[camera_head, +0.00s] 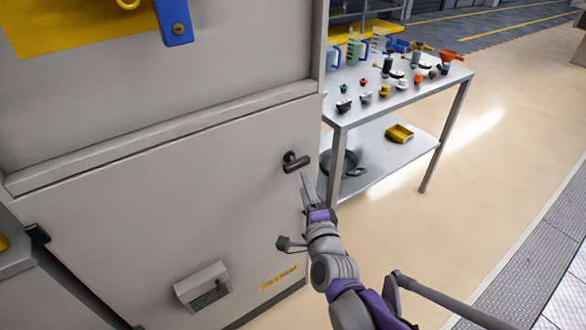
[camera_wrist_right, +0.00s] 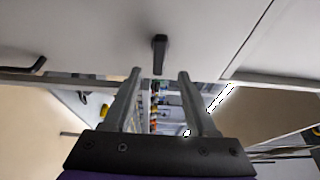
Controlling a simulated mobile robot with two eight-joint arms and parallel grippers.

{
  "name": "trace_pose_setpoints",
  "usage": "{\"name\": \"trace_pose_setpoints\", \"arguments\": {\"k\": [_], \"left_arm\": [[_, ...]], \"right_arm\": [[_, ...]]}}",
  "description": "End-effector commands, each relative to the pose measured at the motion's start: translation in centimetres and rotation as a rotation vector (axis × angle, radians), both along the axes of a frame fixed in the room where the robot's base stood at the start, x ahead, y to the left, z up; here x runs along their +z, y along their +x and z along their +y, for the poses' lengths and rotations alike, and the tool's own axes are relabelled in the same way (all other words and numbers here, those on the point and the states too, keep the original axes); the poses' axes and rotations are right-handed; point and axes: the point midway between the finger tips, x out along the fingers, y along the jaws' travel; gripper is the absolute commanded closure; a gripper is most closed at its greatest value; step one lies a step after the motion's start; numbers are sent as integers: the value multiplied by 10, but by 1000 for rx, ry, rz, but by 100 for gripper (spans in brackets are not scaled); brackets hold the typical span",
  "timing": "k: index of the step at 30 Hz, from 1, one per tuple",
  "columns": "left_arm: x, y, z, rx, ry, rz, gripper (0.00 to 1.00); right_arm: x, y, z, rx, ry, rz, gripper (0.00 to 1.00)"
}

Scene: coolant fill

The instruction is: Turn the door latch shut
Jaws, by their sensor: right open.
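The door latch (camera_head: 295,162) is a dark handle on the right side of the light grey cabinet door (camera_head: 150,215). It lies roughly level in the head view, tilted slightly. My right gripper (camera_head: 307,182) is just below the latch, near the door's right edge. In the right wrist view the latch (camera_wrist_right: 159,54) shows ahead, between the lines of the two fingers. My right gripper (camera_wrist_right: 160,75) is open there, with nothing between its fingers, and appears apart from the latch. My left gripper is not in view.
A metal table (camera_head: 400,105) with bottles, caps and funnels stands right of the cabinet. A yellow tray (camera_head: 399,134) and a dark pan (camera_head: 345,163) are on its lower shelf. A vent box (camera_head: 203,287) sticks out low on the door. Floor at the right is clear.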

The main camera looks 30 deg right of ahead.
Motion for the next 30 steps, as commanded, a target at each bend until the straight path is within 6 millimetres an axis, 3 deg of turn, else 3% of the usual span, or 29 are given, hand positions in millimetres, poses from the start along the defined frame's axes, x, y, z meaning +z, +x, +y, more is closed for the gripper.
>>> {"name": "trace_pose_setpoints", "arguments": {"k": [9,15,26,27,30], "left_arm": [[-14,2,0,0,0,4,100],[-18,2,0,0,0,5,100],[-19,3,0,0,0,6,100],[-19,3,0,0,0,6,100],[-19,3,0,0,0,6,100]], "right_arm": [[-1,59,-19,1,-3,3,43],[-1,81,-26,2,-3,4,43],[0,87,-28,2,-4,4,43],[0,87,-28,2,-4,4,44],[0,87,-28,2,-4,4,62]]}}
